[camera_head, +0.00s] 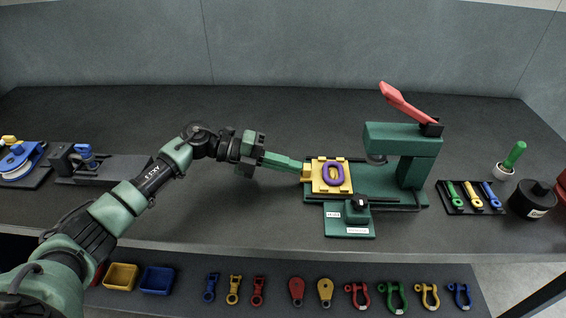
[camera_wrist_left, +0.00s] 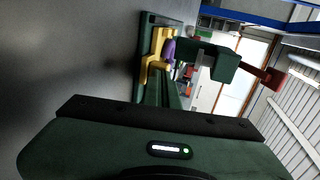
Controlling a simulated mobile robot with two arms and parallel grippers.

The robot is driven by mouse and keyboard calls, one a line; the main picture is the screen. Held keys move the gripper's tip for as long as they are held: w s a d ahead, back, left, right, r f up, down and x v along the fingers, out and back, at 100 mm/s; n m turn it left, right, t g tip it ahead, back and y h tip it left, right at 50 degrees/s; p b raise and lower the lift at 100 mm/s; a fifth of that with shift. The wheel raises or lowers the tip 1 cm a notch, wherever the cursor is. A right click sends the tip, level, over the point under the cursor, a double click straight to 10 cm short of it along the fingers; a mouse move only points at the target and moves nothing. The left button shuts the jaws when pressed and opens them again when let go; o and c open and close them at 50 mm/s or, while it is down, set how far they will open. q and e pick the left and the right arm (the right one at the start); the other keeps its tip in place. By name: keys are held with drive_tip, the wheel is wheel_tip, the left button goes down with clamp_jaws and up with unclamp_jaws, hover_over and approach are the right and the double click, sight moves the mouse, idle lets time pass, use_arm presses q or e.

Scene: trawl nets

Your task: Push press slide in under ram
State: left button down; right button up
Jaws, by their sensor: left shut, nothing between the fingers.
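The yellow press slide (camera_head: 318,186) lies on the left part of the green press base (camera_head: 375,188), with a purple ring (camera_head: 337,164) on top. The slide sits left of the dark ram (camera_head: 376,159), which hangs from the green press head (camera_head: 400,138). My left gripper (camera_head: 301,166) is shut and empty. Its fingertips are at the slide's raised left end; whether they touch cannot be told. The slide (camera_wrist_left: 156,62), ring (camera_wrist_left: 169,50) and press head (camera_wrist_left: 205,57) also show in the left wrist view. My right gripper is not in view.
A red lever (camera_head: 405,101) rises above the press. A dark-knobbed green block (camera_head: 350,215) stands at the base's front. Shackles and coloured tags line a front shelf (camera_head: 270,270). A tool tray (camera_head: 465,208) lies to the right. The table behind the arm is clear.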

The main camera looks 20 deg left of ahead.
sight(330, 175)
use_arm(q)
drive_tip(key=w+d, duration=0.1)
drive_tip(key=d, duration=0.2)
drive_tip(key=d+p, duration=0.1)
drive_tip(key=d, duration=0.2)
drive_tip(key=w+d, duration=0.1)
drive_tip(key=d, duration=0.2)
drive_tip(key=shift+w+d, duration=0.35)
drive_tip(key=shift+s+r, duration=0.1)
drive_tip(key=shift+a, duration=0.1)
